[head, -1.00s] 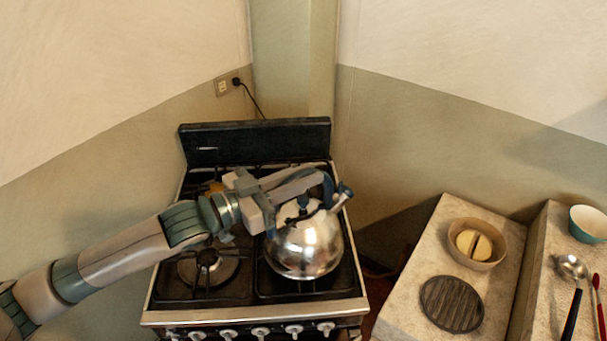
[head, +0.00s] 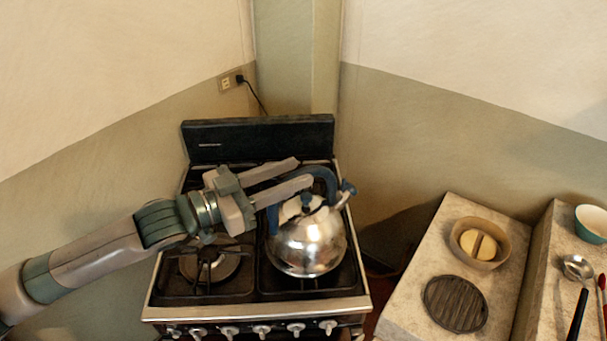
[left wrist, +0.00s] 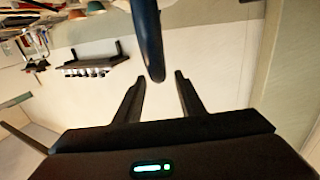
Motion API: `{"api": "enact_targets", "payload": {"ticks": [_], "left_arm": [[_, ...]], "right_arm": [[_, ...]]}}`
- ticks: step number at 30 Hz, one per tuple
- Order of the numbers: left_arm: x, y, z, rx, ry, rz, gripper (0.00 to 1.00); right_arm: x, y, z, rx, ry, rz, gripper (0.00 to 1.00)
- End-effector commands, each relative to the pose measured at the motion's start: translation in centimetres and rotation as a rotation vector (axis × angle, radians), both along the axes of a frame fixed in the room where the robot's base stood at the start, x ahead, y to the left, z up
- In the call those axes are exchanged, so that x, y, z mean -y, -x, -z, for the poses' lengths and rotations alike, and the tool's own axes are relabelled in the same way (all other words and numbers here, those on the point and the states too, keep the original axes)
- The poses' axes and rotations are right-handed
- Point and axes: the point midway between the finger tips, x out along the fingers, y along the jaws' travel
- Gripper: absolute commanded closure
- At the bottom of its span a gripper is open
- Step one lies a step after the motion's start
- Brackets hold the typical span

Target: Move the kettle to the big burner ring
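The shiny metal kettle (head: 308,246) stands upright on the front right part of the stove (head: 250,311). Its dark blue handle (head: 326,178) arches over the top and its spout points to the back right. My left gripper (head: 305,172) is open at the handle, its two fingers clearly apart. In the left wrist view the handle (left wrist: 148,35) reaches down near the gap between the open fingertips (left wrist: 162,76). The front left burner (head: 208,265) is bare. The kettle hides the burner under it, and my arm partly covers the back left. My right gripper is out of view.
A stone counter (head: 400,311) at the right holds a round bowl (head: 498,247) and a dark ribbed disc (head: 455,304). Beyond it are a teal bowl (head: 592,224) and a ladle (head: 577,268). The stove's raised back panel (head: 258,138) stands before the wall.

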Motion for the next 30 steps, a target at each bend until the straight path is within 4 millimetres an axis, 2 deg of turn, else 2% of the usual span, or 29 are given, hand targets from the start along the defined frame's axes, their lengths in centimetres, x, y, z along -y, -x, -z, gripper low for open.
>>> {"api": "enact_targets", "payload": {"ticks": [1,6,13,19,30], "left_arm": [[-0.9,0.5,0.4,0.000,-0.002,-0.002,0.64],[-3.4,2.0,0.4,-0.002,-0.003,-0.002,0.64],[-5.9,3.5,0.2,-0.001,-0.002,-0.002,0.64],[-6.8,4.1,0.1,-0.001,0.000,0.000,0.64],[-6.9,4.2,0.0,-0.001,0.001,0.000,0.64]], "right_arm": [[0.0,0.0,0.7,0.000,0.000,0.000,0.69],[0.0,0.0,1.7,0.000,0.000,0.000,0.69],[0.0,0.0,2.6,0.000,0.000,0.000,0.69],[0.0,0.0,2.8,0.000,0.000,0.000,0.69],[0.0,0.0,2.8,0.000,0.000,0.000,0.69]]}}
